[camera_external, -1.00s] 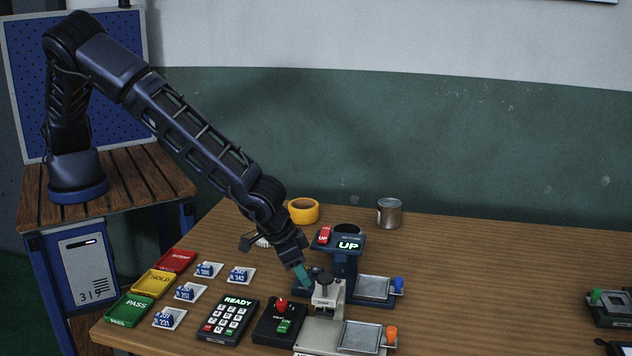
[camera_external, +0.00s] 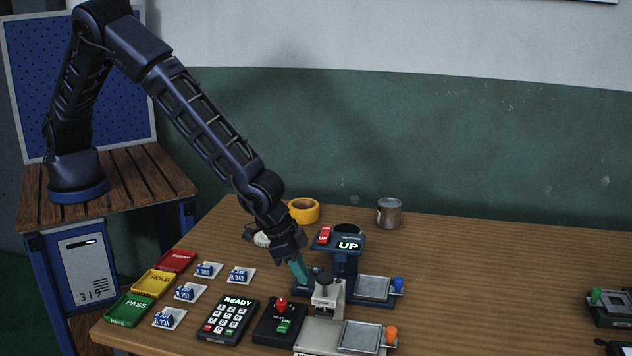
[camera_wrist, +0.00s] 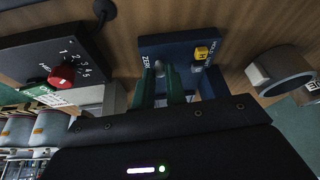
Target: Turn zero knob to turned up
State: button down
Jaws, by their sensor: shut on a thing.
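The zero knob (camera_wrist: 159,68) is a small grey knob beside the ZERO label on a dark blue box (camera_wrist: 190,40) in the wrist view. My gripper (camera_wrist: 161,88) has its two teal fingers on either side of the knob and is shut on it. In the outside view my gripper (camera_external: 302,279) points down at the blue box (camera_external: 302,291) at the foot of the blue stand (camera_external: 345,262). The knob is hidden there. Which way the knob is turned I cannot tell.
A black box with a red knob (camera_external: 282,304), a grey stand (camera_external: 328,295), a keypad reading READY (camera_external: 229,319) and several small cards are nearby. The table's right middle (camera_external: 500,280) is clear.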

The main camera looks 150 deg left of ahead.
dwell(0.4)
jog(key=c, duration=1.4)
grip_release()
jog(key=shift+c, duration=0.2)
jog(key=shift+r, duration=0.1)
jog(key=v, duration=1)
jog(key=shift+s+r, duration=0.2)
jog(key=shift+r, duration=0.05)
